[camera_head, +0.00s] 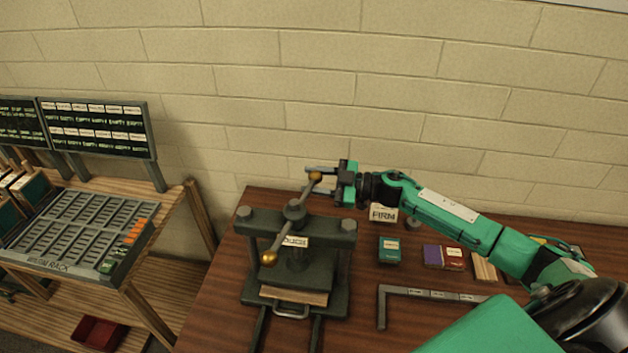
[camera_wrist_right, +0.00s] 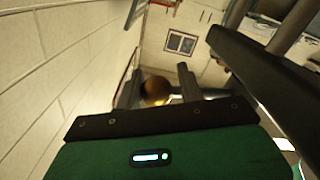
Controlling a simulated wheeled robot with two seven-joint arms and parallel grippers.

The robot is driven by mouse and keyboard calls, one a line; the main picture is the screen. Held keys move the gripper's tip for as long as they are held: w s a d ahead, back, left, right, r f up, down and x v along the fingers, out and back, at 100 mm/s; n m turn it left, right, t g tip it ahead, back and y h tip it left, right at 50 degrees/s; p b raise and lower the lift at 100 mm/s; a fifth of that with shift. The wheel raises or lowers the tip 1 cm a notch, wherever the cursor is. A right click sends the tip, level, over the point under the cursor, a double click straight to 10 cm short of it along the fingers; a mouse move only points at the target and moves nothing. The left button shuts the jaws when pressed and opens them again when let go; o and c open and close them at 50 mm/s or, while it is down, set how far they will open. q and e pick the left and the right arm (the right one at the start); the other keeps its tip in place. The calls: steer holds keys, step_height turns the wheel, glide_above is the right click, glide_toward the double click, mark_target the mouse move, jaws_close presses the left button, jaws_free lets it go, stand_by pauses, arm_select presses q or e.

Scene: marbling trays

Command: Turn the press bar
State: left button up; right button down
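The press (camera_head: 297,228) is a dark metal frame on the brown table. Its press bar (camera_head: 283,240) runs diagonally across the top, with a brass knob (camera_head: 268,258) at the near-left end and another knob (camera_head: 315,177) at the far-right end. My right gripper (camera_head: 318,182) reaches in from the right, its fingers on either side of the far knob. In the right wrist view the knob (camera_wrist_right: 155,90) shows between the two fingers, with a gap beside it, so the gripper looks open. My left gripper is not in view.
A sign reading FIRM (camera_head: 383,214), a green box (camera_head: 389,250), a purple box (camera_head: 433,256) and a dark L-shaped square (camera_head: 381,308) are on the table right of the press. A slotted rack (camera_head: 75,232) stands at left. The block wall is close behind.

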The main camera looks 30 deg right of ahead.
steer(key=shift+a, duration=0.25)
steer(key=shift+w+a+n+g+y+b, duration=0.5)
steer(key=shift+a+n+g+y+b, duration=0.25)
steer(key=shift+g, duration=0.4)
steer(key=shift+w+a+n+g+y+b, duration=0.5)
steer(key=shift+n+g+b, duration=0.3)
steer(key=shift+g, duration=0.35)
steer(key=c, duration=1.3)
jaws_free()
steer(key=shift+c, duration=0.2)
steer(key=o, duration=0.3)
steer(key=shift+s+a, duration=0.1)
steer(key=shift+s, duration=0.05)
steer(key=o, duration=0.3)
steer(key=shift+s+a+r, duration=0.1)
steer(key=shift+s+r, duration=0.05)
steer(key=shift+r, duration=0.05)
steer(key=b+v, duration=0.5)
steer(key=v, duration=0.9)
